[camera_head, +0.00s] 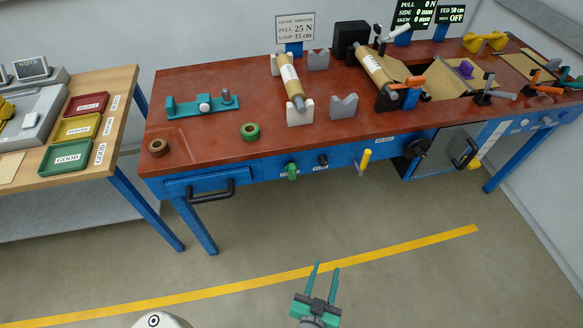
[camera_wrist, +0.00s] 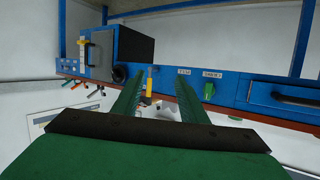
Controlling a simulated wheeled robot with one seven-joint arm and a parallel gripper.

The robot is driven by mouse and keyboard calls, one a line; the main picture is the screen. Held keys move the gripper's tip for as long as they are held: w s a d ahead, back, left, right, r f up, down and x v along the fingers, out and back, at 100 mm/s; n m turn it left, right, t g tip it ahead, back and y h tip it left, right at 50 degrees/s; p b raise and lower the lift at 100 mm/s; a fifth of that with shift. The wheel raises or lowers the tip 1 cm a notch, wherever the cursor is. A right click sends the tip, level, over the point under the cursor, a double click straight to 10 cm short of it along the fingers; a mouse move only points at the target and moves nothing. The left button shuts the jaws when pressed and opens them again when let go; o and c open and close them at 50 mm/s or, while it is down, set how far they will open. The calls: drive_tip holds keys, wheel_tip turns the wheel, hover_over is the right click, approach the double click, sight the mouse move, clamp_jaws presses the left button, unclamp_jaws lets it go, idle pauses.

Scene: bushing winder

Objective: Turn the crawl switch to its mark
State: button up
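On the blue front rail of the red-topped bench, a green knob (camera_head: 292,171) and a smaller black knob (camera_head: 322,160) sit side by side, each by a small label. The labels are too small to read surely, so I cannot tell which is the crawl switch. The wrist view is upside down; there the green knob (camera_wrist: 209,90) is just right of my right finger, and the black knob is mostly hidden behind that finger. My gripper (camera_head: 326,267) is open and empty, over the floor in front of the bench, well short of the rail. Its fingers (camera_wrist: 159,77) point toward the rail.
A yellow lever (camera_head: 366,160) and a black handwheel (camera_head: 417,148) are farther right on the rail. A drawer with a black handle (camera_head: 211,192) is at left. A blue cabinet with a handle (camera_head: 465,153) hangs right. The floor before the bench is clear, with a yellow line (camera_head: 400,246).

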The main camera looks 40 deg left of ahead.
drive_tip(key=w+a+r+n+y, duration=0.1)
drive_tip(key=w+a+n+y, duration=0.25)
drive_tip(key=w+a, duration=0.6)
drive_tip(key=n+g+y, duration=0.2)
drive_tip(key=n+y, duration=0.2)
drive_tip(key=y, duration=0.2)
approach(293, 171)
drive_tip(key=shift+m+h, duration=0.25)
drive_tip(key=shift+m, duration=0.1)
drive_tip(key=x, duration=1.1)
drive_tip(key=shift+a+r, duration=0.15)
drive_tip(key=shift+r, duration=0.15)
clamp_jaws()
